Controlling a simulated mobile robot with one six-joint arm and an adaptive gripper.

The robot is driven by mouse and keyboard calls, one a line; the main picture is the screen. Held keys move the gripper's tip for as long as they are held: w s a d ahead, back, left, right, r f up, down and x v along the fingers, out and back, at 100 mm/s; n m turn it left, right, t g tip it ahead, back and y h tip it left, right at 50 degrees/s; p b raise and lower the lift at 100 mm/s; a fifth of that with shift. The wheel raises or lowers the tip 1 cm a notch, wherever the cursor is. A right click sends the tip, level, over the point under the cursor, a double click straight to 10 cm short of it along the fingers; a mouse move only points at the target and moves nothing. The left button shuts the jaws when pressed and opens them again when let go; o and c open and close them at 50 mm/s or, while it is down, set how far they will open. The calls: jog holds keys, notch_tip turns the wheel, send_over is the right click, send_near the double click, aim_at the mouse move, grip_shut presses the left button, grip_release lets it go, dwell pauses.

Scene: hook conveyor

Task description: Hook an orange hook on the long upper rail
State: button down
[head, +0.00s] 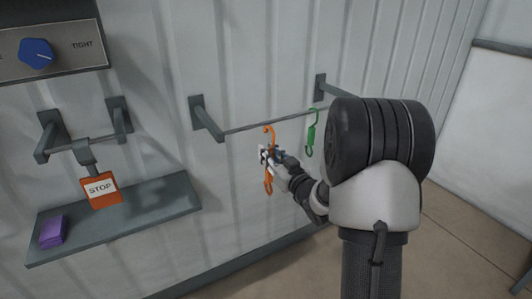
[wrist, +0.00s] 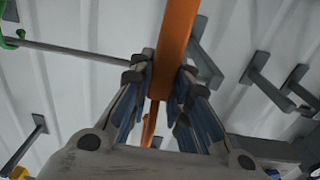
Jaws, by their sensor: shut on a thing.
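My gripper (head: 268,156) is shut on an orange hook (head: 268,182) around its middle and holds it upright. In the wrist view the hook's orange body (wrist: 176,32) stands between the fingers (wrist: 160,85). The hook's curved top is close to the long upper rail (head: 243,128) in the head view. I cannot tell whether it touches the rail or only overlaps it in the picture. A green hook (head: 311,133) hangs on the same rail to the right. The rail also shows in the wrist view (wrist: 75,51), left of the orange hook.
A panel with a blue knob (head: 36,53) is at upper left. The ribbed wall stands close behind the rail.

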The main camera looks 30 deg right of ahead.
jog(key=shift+s+b, duration=0.3)
jog(key=shift+s, duration=1.35)
